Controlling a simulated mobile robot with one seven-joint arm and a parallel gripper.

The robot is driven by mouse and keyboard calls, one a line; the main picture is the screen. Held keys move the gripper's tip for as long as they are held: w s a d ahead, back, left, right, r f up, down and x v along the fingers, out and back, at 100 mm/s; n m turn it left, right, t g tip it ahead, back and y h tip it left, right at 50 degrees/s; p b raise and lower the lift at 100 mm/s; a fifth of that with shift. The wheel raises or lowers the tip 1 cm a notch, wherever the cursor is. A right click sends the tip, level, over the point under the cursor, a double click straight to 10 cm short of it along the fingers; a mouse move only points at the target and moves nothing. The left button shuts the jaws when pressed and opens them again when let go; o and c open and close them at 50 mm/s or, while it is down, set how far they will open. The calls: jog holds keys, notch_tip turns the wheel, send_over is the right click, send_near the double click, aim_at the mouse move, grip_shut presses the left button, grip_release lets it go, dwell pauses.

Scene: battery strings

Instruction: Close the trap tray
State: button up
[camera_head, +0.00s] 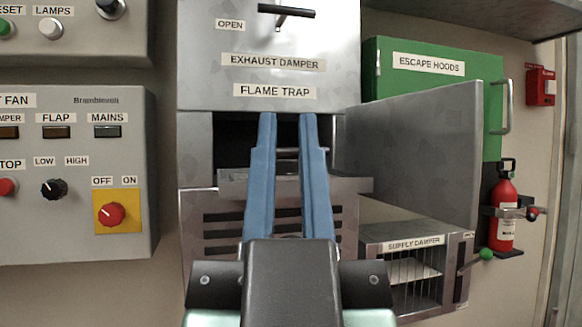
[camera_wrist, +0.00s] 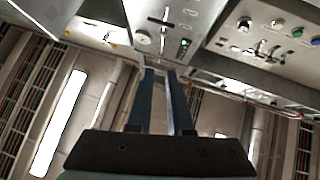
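The trap tray (camera_head: 350,185) is a grey metal tray. In the head view its front edge stands out from the dark opening (camera_head: 231,140) under the "FLAME TRAP" label. A grey door (camera_head: 415,150) beside the opening is swung open to the right. My gripper (camera_head: 286,116) has two blue fingers, apart with a gap between them and nothing seen held. In the head view the fingers overlap the middle of the tray and opening; I cannot tell whether they touch. A thin pale bar shows between them. My fingers also show in the wrist view (camera_wrist: 163,72), without a clear sight of the tray.
The "SUPPLY DAMPER" box (camera_head: 415,270) with a green-knobbed lever is at the lower right. A green "ESCAPE HOODS" cabinet (camera_head: 432,85) and a red extinguisher (camera_head: 503,210) are farther right. A control panel (camera_head: 75,185) is at left. The exhaust damper handle (camera_head: 289,11) sticks out above.

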jog(key=w+m+g+p, duration=0.1)
jog(key=w+p, duration=0.1)
jog(key=p, duration=0.3)
jog(key=w+d+r+m+g+y+p, duration=0.1)
jog(key=w+g+p, duration=0.1)
jog(key=p, duration=0.3)
jog(key=w+d+r+m+g+y+p, duration=0.1)
jog(key=w+p, duration=0.2)
jog(key=p, duration=0.2)
jog(key=shift+w+r+p, duration=0.1)
jog(key=shift+r+p, duration=0.05)
jog(key=shift+p, duration=0.2)
grip_shut()
jog(key=s+d+m+g+y+p, duration=0.15)
jog(key=s+m+g+p, duration=0.35)
jog(key=p, duration=1.1)
jog(key=s+d+m+g+y+p, duration=0.1)
jog(key=d+m+g+p, duration=0.4)
jog(key=p, duration=1.2)
jog(key=w+a+f+m+t, duration=0.1)
jog(key=w+a, duration=0.1)
jog(key=w, duration=0.4)
jog(key=w+a+f+t, duration=0.1)
jog(key=w+a, duration=0.2)
jog(key=w, duration=0.4)
jog(key=shift+w+a+f+m+p, duration=0.2)
jog(key=shift+w+a+m+p, duration=0.05)
jog(key=shift+a+m+p, duration=0.15)
jog(key=shift+h, duration=0.25)
